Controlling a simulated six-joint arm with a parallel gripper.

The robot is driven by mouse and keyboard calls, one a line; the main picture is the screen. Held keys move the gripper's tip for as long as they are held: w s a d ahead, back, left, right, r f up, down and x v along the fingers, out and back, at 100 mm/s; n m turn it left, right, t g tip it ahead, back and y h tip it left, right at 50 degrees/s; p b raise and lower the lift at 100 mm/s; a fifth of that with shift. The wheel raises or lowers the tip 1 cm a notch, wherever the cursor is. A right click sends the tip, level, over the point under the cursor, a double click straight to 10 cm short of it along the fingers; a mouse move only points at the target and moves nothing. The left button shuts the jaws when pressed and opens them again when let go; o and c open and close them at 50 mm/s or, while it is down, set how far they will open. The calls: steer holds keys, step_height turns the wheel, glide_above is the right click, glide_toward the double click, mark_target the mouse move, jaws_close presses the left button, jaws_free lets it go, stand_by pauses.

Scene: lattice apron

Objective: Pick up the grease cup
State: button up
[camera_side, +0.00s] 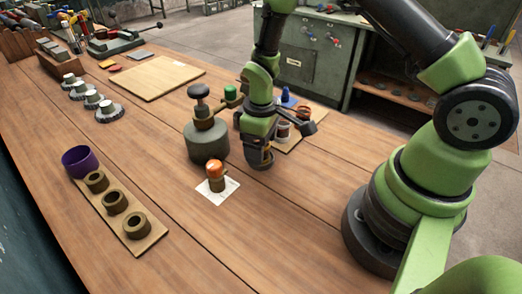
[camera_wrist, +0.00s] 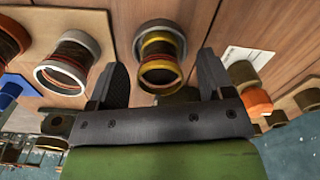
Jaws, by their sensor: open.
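My gripper (camera_side: 260,163) is open and points down over the bench, to the right of the large grey-green canister. In the wrist view, its two fingers (camera_wrist: 160,80) flank a small round ringed piece with yellow, grey and reddish bands (camera_wrist: 160,50). The fingers do not visibly grip it, and my gripper hides it in the side view. A small brass piece with an orange cap (camera_side: 216,176) stands upright on a white card (camera_side: 229,190); it also shows in the wrist view (camera_wrist: 257,101). I cannot tell for certain which of these is the grease cup.
The canister with a knob (camera_side: 207,142) stands close left of my gripper. Cups including a pale-rimmed one (camera_wrist: 66,60) sit on a board to the right. A ring board (camera_side: 125,215) and purple cup (camera_side: 80,161) stand at left. The front right bench is clear.

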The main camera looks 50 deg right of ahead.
steer(key=shift+f, duration=0.1)
steer(key=shift+c, duration=0.4)
steer(key=c, duration=1)
steer(key=shift+c, duration=0.2)
